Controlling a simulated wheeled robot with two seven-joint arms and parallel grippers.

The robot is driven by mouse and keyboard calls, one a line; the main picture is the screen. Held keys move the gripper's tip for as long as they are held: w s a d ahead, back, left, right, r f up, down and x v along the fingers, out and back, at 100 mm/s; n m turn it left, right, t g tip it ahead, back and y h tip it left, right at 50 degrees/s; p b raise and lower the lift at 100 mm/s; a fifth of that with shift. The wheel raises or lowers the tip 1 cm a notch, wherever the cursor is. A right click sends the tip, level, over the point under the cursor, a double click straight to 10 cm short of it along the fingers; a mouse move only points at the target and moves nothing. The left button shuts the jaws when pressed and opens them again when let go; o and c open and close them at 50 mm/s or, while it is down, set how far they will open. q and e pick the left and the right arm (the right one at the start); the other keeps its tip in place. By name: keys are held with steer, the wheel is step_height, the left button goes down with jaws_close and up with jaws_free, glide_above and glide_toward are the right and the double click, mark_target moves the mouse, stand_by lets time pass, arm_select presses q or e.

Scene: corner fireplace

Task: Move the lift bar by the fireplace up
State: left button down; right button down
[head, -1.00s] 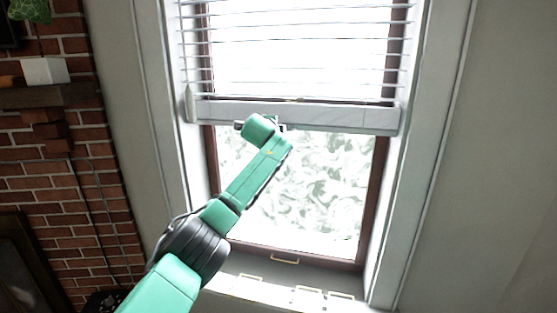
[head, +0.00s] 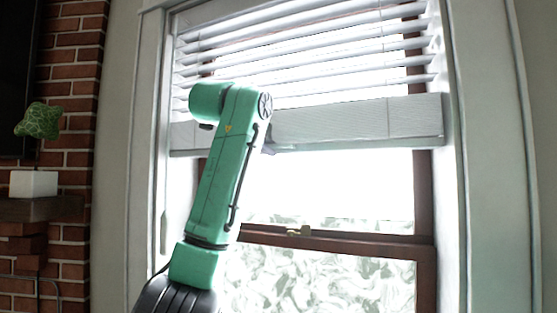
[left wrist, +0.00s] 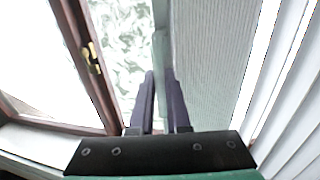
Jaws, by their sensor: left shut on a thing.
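The lift bar (head: 345,122) is the broad pale bottom rail of the window blind. It spans the window in the head view, under several white slats, and looks close to level. It also shows in the left wrist view (left wrist: 215,50), running away from me. My left gripper (left wrist: 160,82) has its two dark fingers closed at the bar's lower edge. My right gripper does not show.
The window's brown sash rail (head: 350,243) with a brass latch (head: 298,231) lies below the bar, with bright glass between. White window trim stands on both sides. At left are a brick wall (head: 75,75), a mantel (head: 35,208) and a potted plant (head: 38,122).

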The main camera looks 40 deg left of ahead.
arm_select(q)
steer(key=shift+s+r, duration=0.1)
steer(key=shift+r, duration=0.65)
steer(key=shift+r, duration=0.1)
steer(key=c, duration=1.1)
jaws_free()
steer(key=shift+o, duration=1)
steer(key=shift+f, duration=0.2)
steer(key=shift+s, duration=0.15)
steer(key=b+v, duration=0.4)
steer(key=v, duration=1)
